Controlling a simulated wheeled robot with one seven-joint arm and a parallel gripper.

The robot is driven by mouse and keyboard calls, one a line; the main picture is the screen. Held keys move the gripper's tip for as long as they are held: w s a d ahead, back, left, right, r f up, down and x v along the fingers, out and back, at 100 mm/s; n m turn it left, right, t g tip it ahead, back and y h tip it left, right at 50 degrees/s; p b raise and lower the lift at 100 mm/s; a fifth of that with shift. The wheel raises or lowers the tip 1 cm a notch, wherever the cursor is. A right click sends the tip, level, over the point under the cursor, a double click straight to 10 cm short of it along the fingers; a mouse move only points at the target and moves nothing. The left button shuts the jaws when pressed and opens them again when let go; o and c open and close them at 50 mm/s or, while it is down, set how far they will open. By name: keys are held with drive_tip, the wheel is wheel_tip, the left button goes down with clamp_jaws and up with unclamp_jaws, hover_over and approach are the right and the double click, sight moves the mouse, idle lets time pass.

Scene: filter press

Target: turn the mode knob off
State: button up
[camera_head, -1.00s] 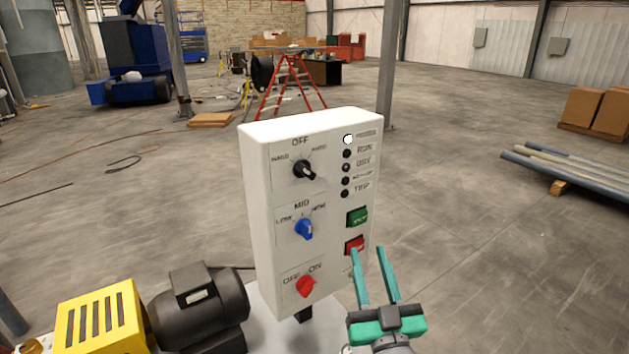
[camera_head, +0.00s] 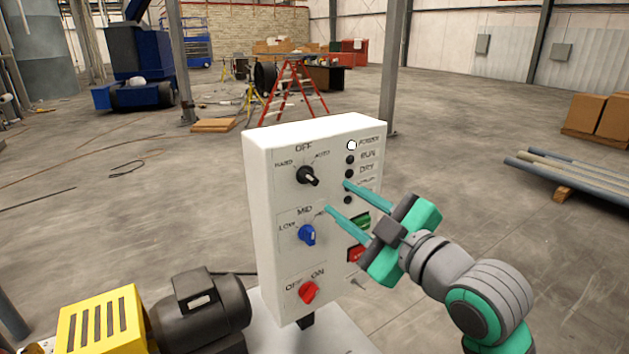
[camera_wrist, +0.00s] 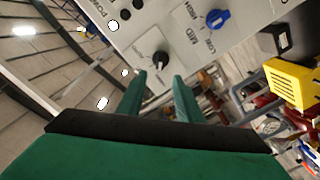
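The mode knob (camera_head: 307,176) is the black top knob on the white control panel (camera_head: 268,215), with HAND, OFF and AUTO marked around it. Its pointer slants toward upper left and lower right; which end points is hard to tell. In the wrist view the black knob (camera_wrist: 160,59) lies just beyond my fingertips. My gripper (camera_head: 335,197) is open and empty in front of the panel, its fingers spread right of and below the mode knob. It also shows in the wrist view (camera_wrist: 160,80), with a gap between the fingers. I see no contact with the knob.
Below sit a blue LOW/MID/HIGH knob (camera_head: 307,235) and a red OFF/ON knob (camera_head: 309,292). A green button (camera_head: 361,222) and a red button (camera_head: 356,254) are partly behind my gripper. A dark motor (camera_head: 200,308) and yellow guard (camera_head: 102,320) stand lower left.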

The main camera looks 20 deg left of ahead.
sight(311, 179)
drive_tip(key=x, duration=1)
drive_tip(key=shift+s, duration=0.1)
drive_tip(key=shift+a, duration=0.4)
drive_tip(key=shift+d, duration=0.1)
clamp_jaws()
